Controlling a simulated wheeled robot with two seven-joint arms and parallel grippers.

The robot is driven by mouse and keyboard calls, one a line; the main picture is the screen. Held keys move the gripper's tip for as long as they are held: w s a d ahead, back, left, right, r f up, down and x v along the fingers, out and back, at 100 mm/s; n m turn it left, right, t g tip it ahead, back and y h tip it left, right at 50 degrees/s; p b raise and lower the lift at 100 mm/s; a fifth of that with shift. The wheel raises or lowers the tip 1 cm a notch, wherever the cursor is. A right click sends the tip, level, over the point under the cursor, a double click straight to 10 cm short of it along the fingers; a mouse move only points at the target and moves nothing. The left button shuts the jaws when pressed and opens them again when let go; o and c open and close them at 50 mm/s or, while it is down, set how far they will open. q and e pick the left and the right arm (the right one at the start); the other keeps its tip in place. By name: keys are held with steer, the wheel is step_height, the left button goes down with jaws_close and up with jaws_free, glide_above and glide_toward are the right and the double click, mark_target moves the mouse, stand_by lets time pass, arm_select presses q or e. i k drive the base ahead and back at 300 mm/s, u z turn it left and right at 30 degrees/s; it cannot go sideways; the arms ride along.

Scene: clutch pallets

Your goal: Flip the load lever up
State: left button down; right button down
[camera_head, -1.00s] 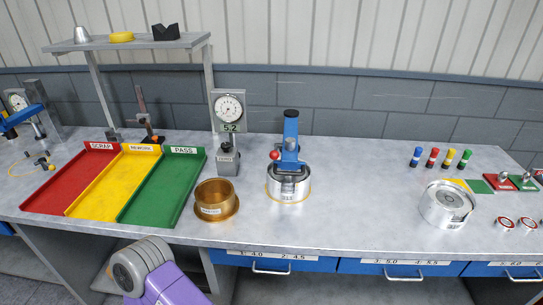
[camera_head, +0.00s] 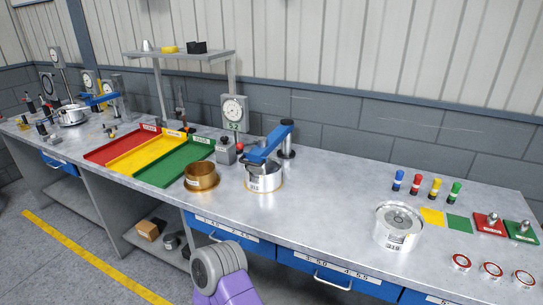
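A blue lever-like arm (camera_head: 270,143) reaches from a dark post (camera_head: 286,140) down to the left, over a silver clutch drum (camera_head: 263,178) with a white label. I cannot tell a separate load lever on it; no red ball shows there. A purple and grey link of my own arm shows at the bottom. Neither gripper is in the frame.
A brass ring (camera_head: 201,177) stands left of the drum. Red (camera_head: 121,146), yellow (camera_head: 143,154) and green (camera_head: 172,165) trays lie further left. A second silver drum (camera_head: 397,227), coloured pegs and red-rimmed discs are right. The bench between the drums is clear.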

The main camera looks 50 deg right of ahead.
mark_target(240, 145)
steer(key=z, duration=1.4)
